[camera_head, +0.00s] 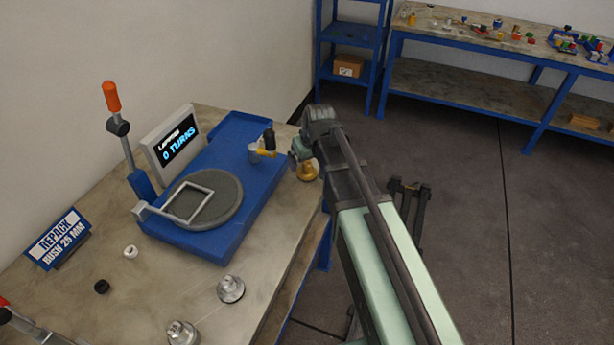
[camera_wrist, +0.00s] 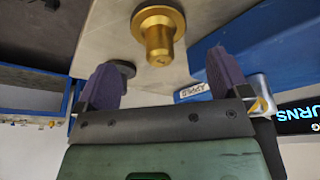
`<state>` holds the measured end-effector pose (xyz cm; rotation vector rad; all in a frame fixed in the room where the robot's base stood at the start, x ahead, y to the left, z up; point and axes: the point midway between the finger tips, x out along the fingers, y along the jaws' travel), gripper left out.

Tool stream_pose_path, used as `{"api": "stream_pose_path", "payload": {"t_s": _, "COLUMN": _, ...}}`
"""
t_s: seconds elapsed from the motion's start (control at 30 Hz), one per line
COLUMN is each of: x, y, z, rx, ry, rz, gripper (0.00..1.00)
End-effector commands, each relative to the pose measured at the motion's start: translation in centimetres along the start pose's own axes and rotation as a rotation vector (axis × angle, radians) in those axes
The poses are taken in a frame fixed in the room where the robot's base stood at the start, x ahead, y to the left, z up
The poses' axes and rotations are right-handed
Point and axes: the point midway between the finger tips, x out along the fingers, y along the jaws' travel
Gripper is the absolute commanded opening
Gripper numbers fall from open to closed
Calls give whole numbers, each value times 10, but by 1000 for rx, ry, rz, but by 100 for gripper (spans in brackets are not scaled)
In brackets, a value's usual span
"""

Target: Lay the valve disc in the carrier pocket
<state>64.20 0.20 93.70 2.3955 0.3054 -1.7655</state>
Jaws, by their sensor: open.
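A brass flanged piece with a short stem, likely the valve disc (camera_head: 307,172), stands on the bench at the right end of the blue lapping unit. In the wrist view the brass piece (camera_wrist: 157,22) has its stem pointing toward me. My gripper (camera_head: 299,156) is just above it, partly hidden by my arm. In the wrist view my gripper (camera_wrist: 163,60) is open, its purple fingers apart on either side of the stem, with nothing held. The carrier (camera_head: 212,190), a pale square frame with an open pocket, lies on the round grey lapping plate (camera_head: 233,212). The pocket looks empty.
A small cup (camera_head: 254,154) and a black-topped item (camera_head: 269,140) stand on the blue unit (camera_head: 222,246). A screen (camera_head: 174,143) reads 0 TURNS; an orange-handled lever (camera_head: 112,97) rises behind. Silver flanged parts (camera_head: 231,289) (camera_head: 182,333) and small rings (camera_head: 130,252) (camera_head: 102,286) lie in front.

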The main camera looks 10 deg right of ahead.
Motion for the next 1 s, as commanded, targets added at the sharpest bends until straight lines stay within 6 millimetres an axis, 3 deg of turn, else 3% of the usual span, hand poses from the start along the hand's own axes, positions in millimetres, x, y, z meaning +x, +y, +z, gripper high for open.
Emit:
{"api": "stream_pose_path", "payload": {"t_s": 0.1, "x": 31, "y": 0, "z": 3, "rx": 0, "ry": 0, "rz": 0, "gripper": 94}}
{"api": "stream_pose_path", "payload": {"t_s": 0.2, "x": 48, "y": 0, "z": 3, "rx": 0, "ry": 0, "rz": 0, "gripper": 94}}
{"api": "stream_pose_path", "payload": {"t_s": 0.47, "x": 45, "y": 0, "z": 1, "rx": 0, "ry": 0, "rz": 0, "gripper": 93}}
{"api": "stream_pose_path", "payload": {"t_s": 0.9, "x": 45, "y": 0, "z": 1, "rx": 0, "ry": 0, "rz": 0, "gripper": 25}}
{"api": "stream_pose_path", "payload": {"t_s": 1.0, "x": 45, "y": 0, "z": 1, "rx": 0, "ry": 0, "rz": 0, "gripper": 18}}
